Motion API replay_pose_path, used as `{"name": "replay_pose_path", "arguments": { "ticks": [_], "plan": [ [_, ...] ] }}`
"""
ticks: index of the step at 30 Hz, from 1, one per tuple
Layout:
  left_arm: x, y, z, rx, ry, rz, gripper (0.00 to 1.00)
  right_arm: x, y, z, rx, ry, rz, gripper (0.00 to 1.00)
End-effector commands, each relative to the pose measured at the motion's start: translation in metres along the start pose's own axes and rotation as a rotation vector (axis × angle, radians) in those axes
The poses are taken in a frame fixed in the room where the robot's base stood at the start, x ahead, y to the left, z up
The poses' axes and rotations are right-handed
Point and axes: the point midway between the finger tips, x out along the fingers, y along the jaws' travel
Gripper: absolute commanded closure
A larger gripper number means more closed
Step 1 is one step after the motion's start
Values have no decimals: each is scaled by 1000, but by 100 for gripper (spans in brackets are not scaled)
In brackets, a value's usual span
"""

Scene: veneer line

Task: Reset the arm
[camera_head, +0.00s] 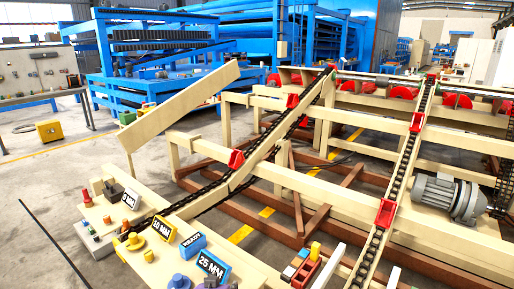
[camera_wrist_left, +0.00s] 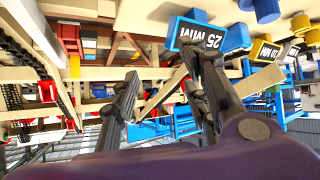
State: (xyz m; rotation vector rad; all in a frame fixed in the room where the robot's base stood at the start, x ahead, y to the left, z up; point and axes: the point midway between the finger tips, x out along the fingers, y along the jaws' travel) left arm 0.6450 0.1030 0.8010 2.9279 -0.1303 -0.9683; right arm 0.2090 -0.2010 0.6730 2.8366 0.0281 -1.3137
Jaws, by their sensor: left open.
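The wrist picture is upside down. One finger overlaps the blue-framed 25 MM sign (camera_wrist_left: 203,37) in the picture; I cannot tell the distance between them. My right gripper is in neither view. No arm of mine shows clearly in the head view.
Chain conveyors with red lugs (camera_head: 385,213) and a grey motor (camera_head: 449,198) stand at the right. Floor (camera_head: 60,175) at left is mostly clear.

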Motion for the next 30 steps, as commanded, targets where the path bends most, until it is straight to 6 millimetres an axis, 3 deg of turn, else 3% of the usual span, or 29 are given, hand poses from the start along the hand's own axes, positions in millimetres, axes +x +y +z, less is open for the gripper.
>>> {"name": "replay_pose_path", "arguments": {
  "ticks": [1, 9, 18, 21, 24, 30],
  "plan": [
    [-19, -6, 21, 29, 21, 11, 58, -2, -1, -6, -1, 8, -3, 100],
    [-119, -32, 124, 125, 86, 21, 58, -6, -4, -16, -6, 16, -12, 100],
    [-242, -63, 258, 66, -67, -42, 58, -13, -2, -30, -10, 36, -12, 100],
    [-266, -68, 294, 51, -130, -59, 58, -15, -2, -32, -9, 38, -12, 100],
    [-281, -72, 314, 42, -168, -70, 58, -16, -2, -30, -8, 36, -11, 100],
    [-288, -73, 323, 39, -186, -75, 58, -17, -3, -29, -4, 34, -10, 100]
  ]
}}
